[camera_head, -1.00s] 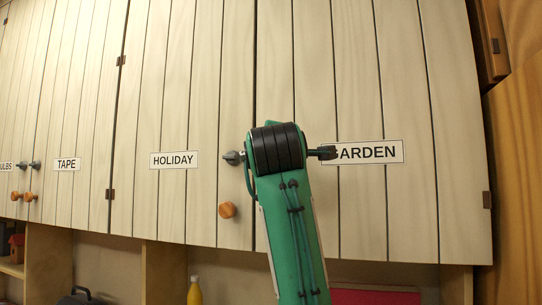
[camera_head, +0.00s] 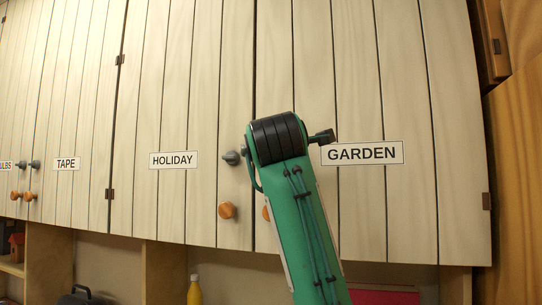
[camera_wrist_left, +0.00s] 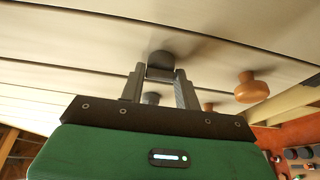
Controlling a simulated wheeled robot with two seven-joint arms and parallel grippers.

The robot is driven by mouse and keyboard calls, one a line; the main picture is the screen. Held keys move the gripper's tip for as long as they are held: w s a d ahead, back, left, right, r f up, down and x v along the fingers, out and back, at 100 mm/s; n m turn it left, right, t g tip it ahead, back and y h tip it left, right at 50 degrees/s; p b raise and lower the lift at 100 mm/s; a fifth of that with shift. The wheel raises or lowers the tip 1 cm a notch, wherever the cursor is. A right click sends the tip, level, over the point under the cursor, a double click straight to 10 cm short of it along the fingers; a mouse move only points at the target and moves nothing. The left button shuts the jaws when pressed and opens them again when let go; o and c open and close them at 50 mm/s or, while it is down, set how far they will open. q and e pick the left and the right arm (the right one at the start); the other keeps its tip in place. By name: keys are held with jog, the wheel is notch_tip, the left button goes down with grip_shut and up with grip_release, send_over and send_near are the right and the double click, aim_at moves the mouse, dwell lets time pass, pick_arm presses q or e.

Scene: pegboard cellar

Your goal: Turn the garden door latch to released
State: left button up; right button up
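The garden door (camera_head: 400,90) is a pale plank cabinet door with a GARDEN label (camera_head: 361,152). In the head view my green arm hides its latch and my left gripper. In the left wrist view the dark grey garden door latch (camera_wrist_left: 161,60) sits between the fingertips of my left gripper (camera_wrist_left: 160,76). The fingers look closed against its sides. The garden door's orange knob (camera_wrist_left: 252,88) is to the right there; its edge shows beside my arm in the head view (camera_head: 266,213). My right gripper is in neither view.
The holiday door (camera_head: 190,80) adjoins on the left, with its grey latch (camera_head: 231,157) and orange knob (camera_head: 227,210) close to my arm. An open shelf below holds a yellow bottle (camera_head: 194,291). A wooden panel (camera_head: 515,180) stands at right.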

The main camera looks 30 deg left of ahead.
pick_arm(q)
jog(key=o, duration=0.3)
jog(key=shift+a, duration=0.1)
jog(key=shift+o, duration=0.2)
jog(key=shift+s, duration=0.1)
jog(key=b+v, duration=0.5)
jog(key=v, duration=0.8)
jog(key=shift+s+d, duration=0.25)
jog(key=shift+d, duration=0.05)
jog(key=shift+r, duration=0.1)
